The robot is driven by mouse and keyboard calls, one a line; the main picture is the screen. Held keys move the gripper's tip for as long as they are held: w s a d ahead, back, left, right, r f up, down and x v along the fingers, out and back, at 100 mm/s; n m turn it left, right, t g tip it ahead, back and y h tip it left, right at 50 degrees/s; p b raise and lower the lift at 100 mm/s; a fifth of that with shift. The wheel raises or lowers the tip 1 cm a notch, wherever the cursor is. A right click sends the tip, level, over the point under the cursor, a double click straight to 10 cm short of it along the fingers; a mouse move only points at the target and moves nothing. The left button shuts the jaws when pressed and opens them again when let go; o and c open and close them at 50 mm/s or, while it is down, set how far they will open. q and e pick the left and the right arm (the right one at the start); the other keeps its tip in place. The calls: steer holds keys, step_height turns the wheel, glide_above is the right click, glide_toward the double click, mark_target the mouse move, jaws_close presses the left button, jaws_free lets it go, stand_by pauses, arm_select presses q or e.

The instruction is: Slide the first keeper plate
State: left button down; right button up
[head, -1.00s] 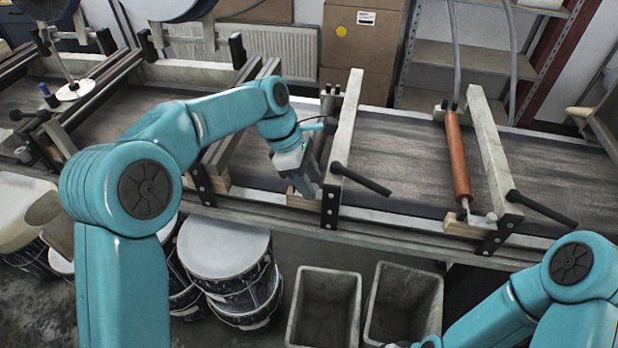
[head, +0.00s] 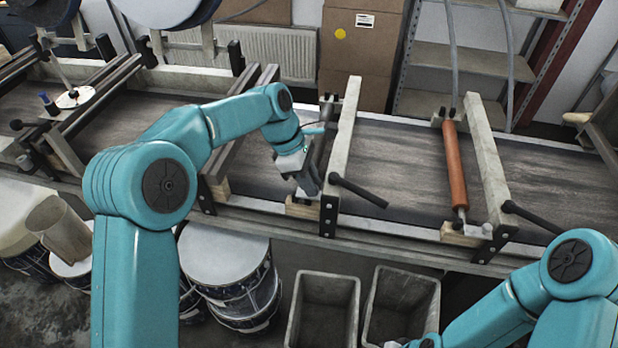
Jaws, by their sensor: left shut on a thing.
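My left gripper (head: 307,184) is at the near end of the middle conveyor frame, pointing down just left of its pale crossbar (head: 343,140). It is shut on a small piece, apparently the first keeper plate, which its fingers mostly hide. A wooden block (head: 301,208) shows below the fingers. The dark roller (head: 322,133) of this frame runs back behind the gripper. At the right frame, a grey metal plate (head: 476,229) sits on a wooden block at the near end of an orange roller (head: 454,165). My right arm is at the lower right; its gripper is barely visible at the bottom edge.
A black handle (head: 360,191) sticks out right of the middle crossbar, and another (head: 532,218) at the right frame. Two grey bins (head: 322,277) stand below the conveyor, beside drum-like cans (head: 222,262). The belt (head: 395,165) between the frames is clear.

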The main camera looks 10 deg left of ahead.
arm_select(q)
steer(key=shift+w+r, duration=0.2)
steer(key=shift+r, duration=0.05)
steer(key=c, duration=1.1)
jaws_free()
steer(key=shift+c, duration=0.2)
steer(key=shift+o, duration=0.8)
steer(key=shift+w+f, duration=0.15)
steer(key=shift+s, duration=0.2)
steer(key=shift+a+r, duration=0.15)
steer(key=shift+r, duration=0.15)
steer(key=p+v, duration=0.1)
steer(key=v, duration=1.4)
steer(key=shift+a+r+p, duration=0.2)
steer(key=shift+r+p, duration=0.1)
